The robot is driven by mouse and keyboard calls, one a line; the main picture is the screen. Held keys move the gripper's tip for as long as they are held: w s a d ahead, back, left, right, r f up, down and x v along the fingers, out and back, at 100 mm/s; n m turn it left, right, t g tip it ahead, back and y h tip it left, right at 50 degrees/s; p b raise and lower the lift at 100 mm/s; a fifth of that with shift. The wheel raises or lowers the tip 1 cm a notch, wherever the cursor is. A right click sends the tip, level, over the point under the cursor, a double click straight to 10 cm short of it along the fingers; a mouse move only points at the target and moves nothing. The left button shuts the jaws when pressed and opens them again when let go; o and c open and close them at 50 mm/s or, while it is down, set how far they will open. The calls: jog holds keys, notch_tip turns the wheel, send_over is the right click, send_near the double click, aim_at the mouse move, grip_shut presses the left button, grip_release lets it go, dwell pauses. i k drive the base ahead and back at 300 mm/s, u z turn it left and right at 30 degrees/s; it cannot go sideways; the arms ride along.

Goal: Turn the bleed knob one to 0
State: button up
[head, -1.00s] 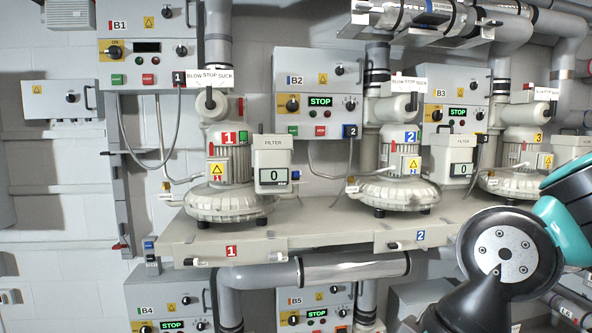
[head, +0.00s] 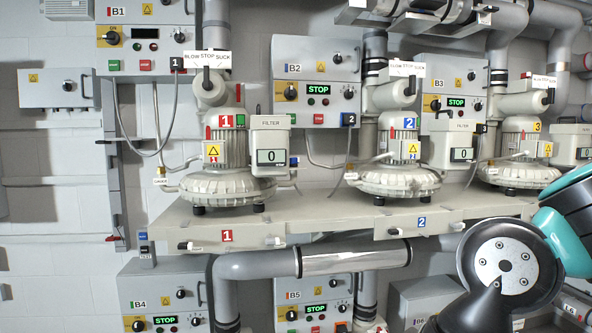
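Blower one (head: 222,185), a beige unit with a red 1 label, stands at the left end of the long shelf. A thin pipe runs to its left side, with a small fitting (head: 161,170) and a tiny white tag (head: 160,181) that I cannot read. This may be the bleed knob one, but the knob and its setting are too small to tell. A filter box (head: 269,137) with a 0 display stands to the right of the blower. My gripper is not in view; only my arm links show at the lower right, well apart from blower one.
The shelf (head: 330,225) also bears blower two (head: 392,182) and blower three (head: 519,172). Box B1 (head: 145,20) hangs at the upper left with a dark display. Boxes B4 (head: 158,285) and B5 (head: 313,295) and a thick pipe lie below the shelf.

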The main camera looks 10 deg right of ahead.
aim_at(294, 162)
jog(key=z, duration=0.6)
jog(key=i, duration=1.45)
jog(key=u, duration=0.1)
